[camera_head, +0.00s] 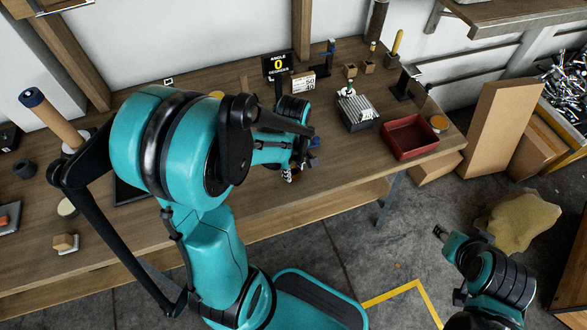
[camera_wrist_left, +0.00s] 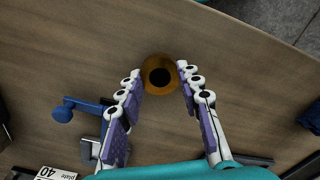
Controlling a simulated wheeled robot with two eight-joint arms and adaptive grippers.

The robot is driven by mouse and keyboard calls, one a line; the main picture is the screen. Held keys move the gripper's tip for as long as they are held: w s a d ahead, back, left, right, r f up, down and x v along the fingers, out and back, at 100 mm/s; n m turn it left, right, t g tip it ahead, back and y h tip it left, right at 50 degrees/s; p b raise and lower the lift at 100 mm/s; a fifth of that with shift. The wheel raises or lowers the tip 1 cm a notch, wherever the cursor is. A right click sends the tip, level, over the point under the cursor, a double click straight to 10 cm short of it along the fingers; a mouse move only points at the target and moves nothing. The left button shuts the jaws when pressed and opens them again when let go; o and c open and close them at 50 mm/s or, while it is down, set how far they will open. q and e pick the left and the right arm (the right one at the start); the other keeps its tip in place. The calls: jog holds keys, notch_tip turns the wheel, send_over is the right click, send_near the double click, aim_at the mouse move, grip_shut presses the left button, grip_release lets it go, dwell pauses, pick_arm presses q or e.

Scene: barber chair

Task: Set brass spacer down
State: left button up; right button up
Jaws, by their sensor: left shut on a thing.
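The brass spacer (camera_wrist_left: 147,84) shows in the left wrist view as a round, gold-brown ring with a dark hole. It sits between the fingertips of my left gripper (camera_wrist_left: 160,72), which is shut on it over the wooden bench top. I cannot tell whether the spacer touches the wood. In the head view my left gripper (camera_head: 289,173) is low near the bench's front edge, mostly behind my arm, and the spacer cannot be made out clearly. My right gripper (camera_head: 440,232) hangs over the floor at the lower right, away from the bench; its jaw opening is unclear.
A red tray (camera_head: 411,139) and a grey finned block (camera_head: 355,112) stand to the right on the bench. An angle display (camera_head: 277,66) stands behind. A blue-handled tool (camera_wrist_left: 82,105) lies left of the fingers in the wrist view. Bare wood lies around the spacer.

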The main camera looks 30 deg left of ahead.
pick_arm(q)
jog(key=shift+f, duration=0.25)
jog(key=o, duration=1.2)
jog(key=shift+r, duration=0.1)
jog(key=shift+c, duration=0.2)
jog(key=shift+r, duration=0.35)
notch_tip(320, 180, up, 12)
jog(key=f+p, duration=0.1)
jog(key=p, duration=0.4)
jog(key=s+d+r+m+t, duration=0.5)
jog(key=d+r+m+t, duration=0.2)
jog(key=m, duration=0.8)
jog(key=shift+r+m, duration=0.2)
jog(key=shift+m, duration=0.2)
